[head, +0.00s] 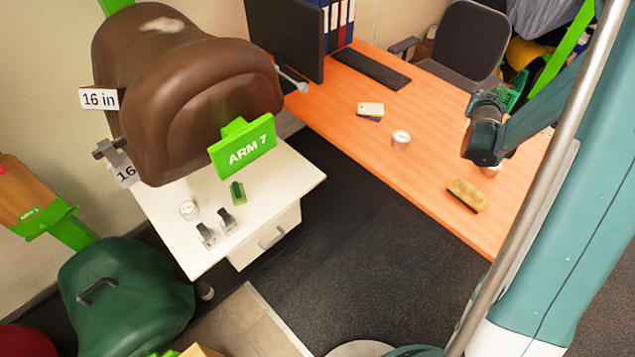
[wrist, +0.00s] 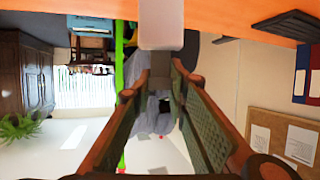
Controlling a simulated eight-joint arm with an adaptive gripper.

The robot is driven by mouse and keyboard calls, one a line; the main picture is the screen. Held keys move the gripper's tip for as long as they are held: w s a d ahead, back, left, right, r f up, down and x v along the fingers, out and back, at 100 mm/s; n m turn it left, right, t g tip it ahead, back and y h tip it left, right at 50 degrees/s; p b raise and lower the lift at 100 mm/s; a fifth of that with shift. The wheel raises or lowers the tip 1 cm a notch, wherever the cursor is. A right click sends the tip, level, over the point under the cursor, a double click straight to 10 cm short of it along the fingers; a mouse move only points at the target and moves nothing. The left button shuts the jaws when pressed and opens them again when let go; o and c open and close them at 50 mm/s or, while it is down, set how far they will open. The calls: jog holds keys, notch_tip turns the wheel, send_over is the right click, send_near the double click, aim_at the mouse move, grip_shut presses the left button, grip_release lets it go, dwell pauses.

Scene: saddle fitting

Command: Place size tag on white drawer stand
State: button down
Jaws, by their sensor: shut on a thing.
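My gripper (wrist: 162,78) is shut on a pale, blunt piece (wrist: 162,24) with a grey stem between the fingertips. It looks like the size tag, but no lettering shows on the side I see. In the head view my gripper is over the right part of the orange desk, and the held piece cannot be made out clearly. The white drawer stand (head: 292,175) is at the left, under the brown saddle (head: 180,90), well away from my gripper. Two other tags, reading "16 in" (head: 98,99) and "16" (head: 126,173), hang at the saddle's left side.
On the stand are a tin (head: 189,209), a green piece (head: 238,193) and two metal clips (head: 206,236). A green "ARM 7" sign (head: 243,148) juts over it. The orange desk (head: 345,95) holds cards (head: 370,110), a tin (head: 400,138) and a brush (head: 467,195). Dark floor separates desk and stand.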

jog(key=w+a+f+n+y+p, duration=0.1)
jog(key=w+a+f+n+y, duration=0.15)
jog(key=a, duration=1.15)
jog(key=w+a+f+n+t+y+p, duration=0.1)
jog(key=a+n+y, duration=0.25)
jog(key=a, duration=1.05)
jog(key=w+a+f+n+y+p, duration=0.1)
jog(key=w+a+n+y, duration=0.2)
jog(key=a, duration=1.1)
jog(key=s+a+f+n+g+y+b, duration=0.2)
jog(key=s+a+n+g+y+b, duration=0.1)
jog(key=a, duration=1.1)
jog(key=s+a+f+n+g+y+b, duration=0.2)
jog(key=s+a, duration=0.7)
jog(key=a, duration=0.6)
jog(key=s+a+f+n+g+y+b, duration=0.2)
jog(key=s+a+n+g+y+b, duration=0.2)
jog(key=a+n+g, duration=0.4)
jog(key=shift+s+a+f+n+y, duration=0.25)
jog(key=shift+s+a+n+y, duration=0.65)
jog(key=shift+a, duration=2.3)
jog(key=shift+s, duration=0.1)
jog(key=shift+f, duration=0.1)
notch_tip(320, 180, down, 6)
jog(key=b, duration=0.1)
jog(key=shift+b, duration=0.35)
jog(key=shift+f, duration=0.15)
